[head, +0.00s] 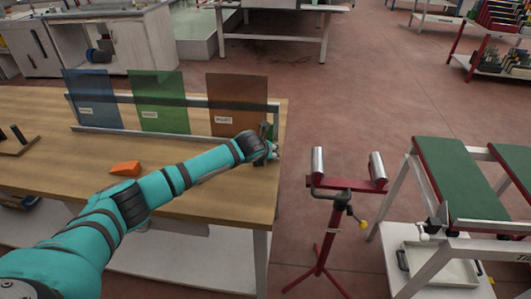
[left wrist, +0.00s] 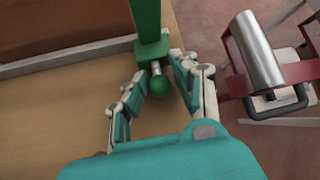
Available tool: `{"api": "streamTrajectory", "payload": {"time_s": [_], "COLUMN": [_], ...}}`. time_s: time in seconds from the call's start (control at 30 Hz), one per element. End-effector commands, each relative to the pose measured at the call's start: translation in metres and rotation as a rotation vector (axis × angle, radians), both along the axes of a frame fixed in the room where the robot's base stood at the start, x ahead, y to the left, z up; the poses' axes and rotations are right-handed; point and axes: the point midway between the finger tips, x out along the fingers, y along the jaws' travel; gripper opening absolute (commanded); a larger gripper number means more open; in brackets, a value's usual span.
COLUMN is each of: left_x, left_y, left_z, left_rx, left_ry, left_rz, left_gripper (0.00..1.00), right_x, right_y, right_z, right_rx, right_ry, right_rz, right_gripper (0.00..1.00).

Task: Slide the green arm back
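The green arm (left wrist: 147,22) comes down from the top of the left wrist view and ends in a short metal stem and a round green knob (left wrist: 160,84). My left gripper (left wrist: 157,70) is open, with one finger on each side of the stem and knob. Small gaps show beside the knob, so the fingers do not look closed on it. In the head view my left gripper (head: 272,150) is at the right end of the wooden table, and the green arm (head: 265,130) shows only as a small dark green piece just beyond it. My right gripper is not in view.
Blue (head: 93,100), green (head: 158,101) and brown (head: 237,104) panels stand in a rack on the wooden table (head: 60,150). An orange wedge (head: 125,169) lies near my left arm. A red roller stand (head: 330,225) is right of the table; a green-topped bench (head: 460,180) stands farther right.

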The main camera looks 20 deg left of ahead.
Motion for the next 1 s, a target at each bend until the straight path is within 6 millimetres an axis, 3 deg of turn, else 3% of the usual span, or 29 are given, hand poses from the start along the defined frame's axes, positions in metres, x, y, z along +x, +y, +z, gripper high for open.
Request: {"api": "streamTrajectory", "payload": {"time_s": [0.1, 0.47, 1.0], "left_x": [0.000, -0.005, -0.075], "left_y": [-0.002, -0.001, -0.006], "left_z": [0.000, 0.005, 0.073], "left_rx": [-0.003, -0.001, 0.000], "left_ry": [-0.001, -0.001, -0.001], "left_rz": [-0.003, -0.002, -0.005], "left_gripper": [0.40, 0.40, 0.40], "right_x": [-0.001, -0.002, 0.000], "right_y": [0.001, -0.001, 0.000], "right_z": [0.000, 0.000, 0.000], "right_rx": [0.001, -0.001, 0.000], "right_ry": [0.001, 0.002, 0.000], "right_rz": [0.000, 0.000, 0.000], "right_gripper": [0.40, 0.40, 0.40]}}
